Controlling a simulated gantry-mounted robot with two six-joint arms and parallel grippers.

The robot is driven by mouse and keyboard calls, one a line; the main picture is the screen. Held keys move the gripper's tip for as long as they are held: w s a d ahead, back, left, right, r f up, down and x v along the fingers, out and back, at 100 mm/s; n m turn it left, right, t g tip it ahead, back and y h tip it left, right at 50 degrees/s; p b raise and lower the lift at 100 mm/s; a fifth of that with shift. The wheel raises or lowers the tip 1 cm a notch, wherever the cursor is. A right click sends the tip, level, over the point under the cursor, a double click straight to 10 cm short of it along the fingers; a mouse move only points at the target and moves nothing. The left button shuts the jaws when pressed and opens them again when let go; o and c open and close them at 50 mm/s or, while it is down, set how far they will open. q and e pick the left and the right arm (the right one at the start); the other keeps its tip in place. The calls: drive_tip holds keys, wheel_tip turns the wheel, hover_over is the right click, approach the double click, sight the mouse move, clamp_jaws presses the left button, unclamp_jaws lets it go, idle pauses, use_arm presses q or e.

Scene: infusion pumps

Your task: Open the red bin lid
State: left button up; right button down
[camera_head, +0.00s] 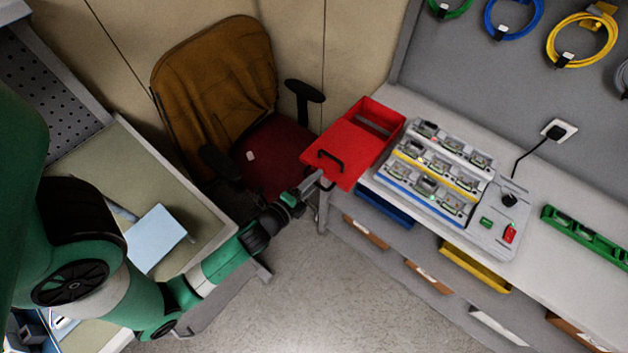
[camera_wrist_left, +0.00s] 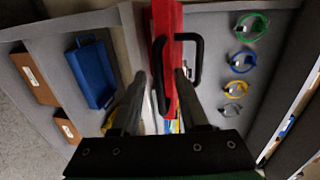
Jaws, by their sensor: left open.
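The red bin (camera_head: 378,122) stands at the left end of the grey workbench. Its red lid (camera_head: 345,152) carries a black handle (camera_head: 330,160) and covers the near part, with a gap showing at the far end. My left gripper (camera_head: 314,184) is at the near side of the lid, close to the handle. In the left wrist view the gripper's two fingers (camera_wrist_left: 158,90) are apart, with the red lid (camera_wrist_left: 166,20) and black handle (camera_wrist_left: 197,60) beyond them. Whether a finger touches the handle I cannot tell. My right gripper is in neither view.
A rack of small devices (camera_head: 440,175) stands on the bench right of the bin. A blue bin (camera_head: 385,208) and a yellow bin (camera_head: 475,266) sit below the bench top. An office chair (camera_head: 225,90) stands behind my left arm. A green level (camera_head: 590,236) lies at the right.

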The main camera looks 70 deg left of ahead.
use_arm(q)
drive_tip(key=shift+s+d, duration=0.1)
drive_tip(key=b+v, duration=0.5)
drive_tip(key=v, duration=0.6)
drive_tip(key=shift+s, duration=0.2)
